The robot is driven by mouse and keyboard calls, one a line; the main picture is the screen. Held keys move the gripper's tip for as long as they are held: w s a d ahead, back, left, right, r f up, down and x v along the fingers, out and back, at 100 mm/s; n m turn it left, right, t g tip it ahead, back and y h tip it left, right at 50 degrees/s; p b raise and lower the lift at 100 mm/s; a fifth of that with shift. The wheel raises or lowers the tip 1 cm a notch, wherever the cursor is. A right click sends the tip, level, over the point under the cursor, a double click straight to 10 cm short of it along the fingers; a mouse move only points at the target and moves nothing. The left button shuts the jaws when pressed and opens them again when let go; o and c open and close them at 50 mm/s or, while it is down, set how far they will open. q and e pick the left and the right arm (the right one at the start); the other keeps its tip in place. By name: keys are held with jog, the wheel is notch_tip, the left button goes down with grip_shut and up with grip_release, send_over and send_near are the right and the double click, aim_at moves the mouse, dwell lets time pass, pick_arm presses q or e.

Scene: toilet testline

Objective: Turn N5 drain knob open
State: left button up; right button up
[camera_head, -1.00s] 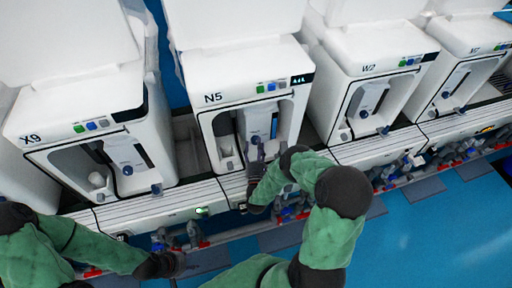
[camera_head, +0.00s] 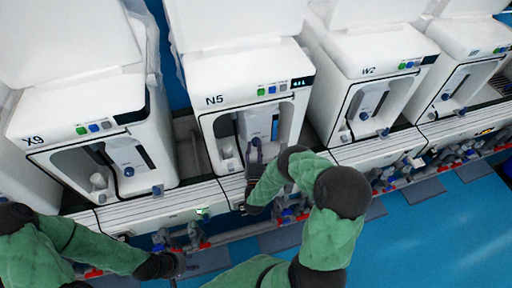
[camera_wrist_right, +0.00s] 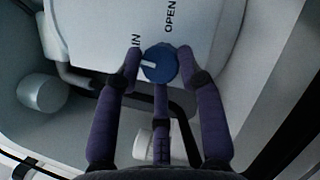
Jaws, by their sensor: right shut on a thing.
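The N5 unit (camera_head: 230,86) is a white housing with an open front bay, near the middle of the head view. My right gripper (camera_head: 256,147) reaches into its lower front and hides the knob there. In the right wrist view the N5 drain knob (camera_wrist_right: 160,64) is round and blue with a white pointer mark directed left. My right gripper (camera_wrist_right: 160,57) has a finger on each side of the knob and is shut on it. "OPEN" and partly hidden lettering ending in "IN" are printed above. My left gripper (camera_head: 170,265) is low at left, away from N5; its fingers are unclear.
Similar units X9 (camera_head: 70,122) and W2 (camera_head: 385,62) stand on either side of N5. A white ledge (camera_head: 155,208) runs along the front, with pipes and red and blue fittings (camera_head: 290,213) below. The blue floor (camera_head: 430,235) is clear at lower right.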

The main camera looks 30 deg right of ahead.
jog(key=m+p, duration=0.1)
jog(key=m, duration=0.1)
jog(key=m+g+p, duration=0.1)
jog(key=m, duration=0.1)
jog(key=m+g+p, duration=0.1)
jog(key=m, duration=0.1)
jog(key=shift+r, duration=0.35)
jog(key=m+p, duration=0.1)
jog(key=m, duration=0.1)
jog(key=m+g+p, duration=0.1)
jog(key=m+p, duration=0.1)
jog(key=shift+s+d+r+g+y, duration=0.1)
jog(key=shift+r+g+y, duration=0.05)
jog(key=shift+g+y, duration=0.2)
jog(key=m+g+y+p, duration=0.1)
jog(key=m+y+p, duration=0.1)
jog(key=m, duration=0.2)
jog(key=shift+d, duration=0.1)
jog(key=shift+s+m+y+p, duration=0.1)
jog(key=shift+m+y+p, duration=0.25)
jog(key=shift+m, duration=0.25)
jog(key=o, duration=1.1)
jog(key=shift+c, duration=0.2)
jog(key=shift+o, duration=0.2)
